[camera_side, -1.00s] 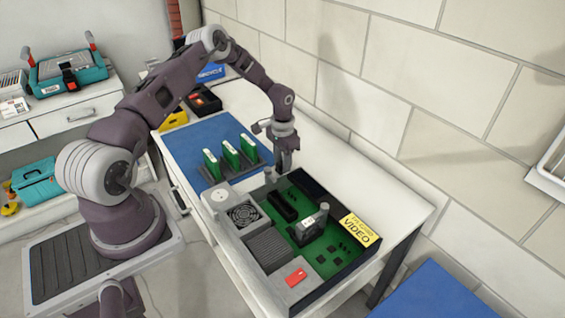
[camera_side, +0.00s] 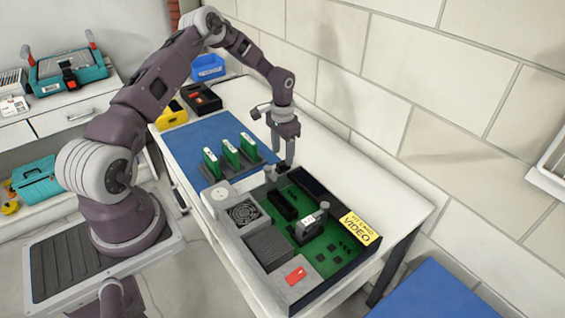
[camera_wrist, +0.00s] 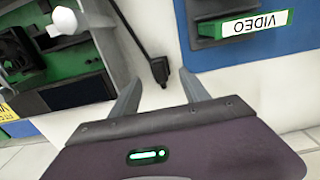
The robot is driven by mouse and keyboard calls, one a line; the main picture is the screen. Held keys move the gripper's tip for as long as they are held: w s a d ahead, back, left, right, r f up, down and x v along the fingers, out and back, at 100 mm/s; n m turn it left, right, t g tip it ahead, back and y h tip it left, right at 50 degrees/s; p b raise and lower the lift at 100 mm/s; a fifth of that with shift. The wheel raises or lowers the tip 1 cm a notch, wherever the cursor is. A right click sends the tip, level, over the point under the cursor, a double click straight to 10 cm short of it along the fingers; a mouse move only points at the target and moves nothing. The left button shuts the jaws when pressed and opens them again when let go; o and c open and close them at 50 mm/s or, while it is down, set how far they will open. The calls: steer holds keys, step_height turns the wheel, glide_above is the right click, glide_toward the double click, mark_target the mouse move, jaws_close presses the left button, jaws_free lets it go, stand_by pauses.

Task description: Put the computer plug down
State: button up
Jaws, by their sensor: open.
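The computer plug (camera_wrist: 159,71) is a small black plug on a dark cable (camera_wrist: 137,38). In the wrist view it is on the white bench top, between and just beyond my fingertips, with clear space on both sides. In the side view my gripper (camera_side: 283,160) points down behind the computer case (camera_side: 330,274), and a small dark shape by its fingertips looks like the plug (camera_side: 282,168). My gripper (camera_wrist: 163,73) is open and holds nothing. The exact height of my fingertips above the bench is hard to tell.
The open case has a green board, a fan (camera_side: 243,212) and a yellow VIDEO label (camera_side: 360,229). Green cards (camera_side: 230,153) stand in a holder on a blue mat (camera_side: 182,140). The white bench (camera_side: 375,185) is clear along the wall.

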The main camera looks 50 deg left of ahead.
step_height(320, 180, up, 9)
step_height(320, 180, up, 9)
steer(key=y, duration=0.1)
glide_above(283, 162)
steer(key=s+d, duration=0.2)
steer(key=d, duration=0.3)
steer(key=s+d+r+t+y, duration=0.1)
steer(key=s+d+r, duration=0.2)
steer(key=s+r, duration=0.15)
steer(key=s+d+r+t, duration=0.1)
steer(key=s+d+r, duration=0.25)
steer(key=r, duration=0.25)
steer(key=s+d+r+t, duration=0.1)
steer(key=s+d, duration=0.2)
steer(key=s, duration=0.3)
steer(key=s+d+r+t+h, duration=0.1)
steer(key=s+d+r, duration=0.1)
steer(key=s, duration=0.5)
steer(key=s+d+r+t+h, duration=0.1)
steer(key=s+d, duration=0.3)
steer(key=s, duration=0.3)
steer(key=shift+s+d+r+t, duration=0.25)
steer(key=shift+d+r+t, duration=0.05)
steer(key=shift+d+r, duration=0.05)
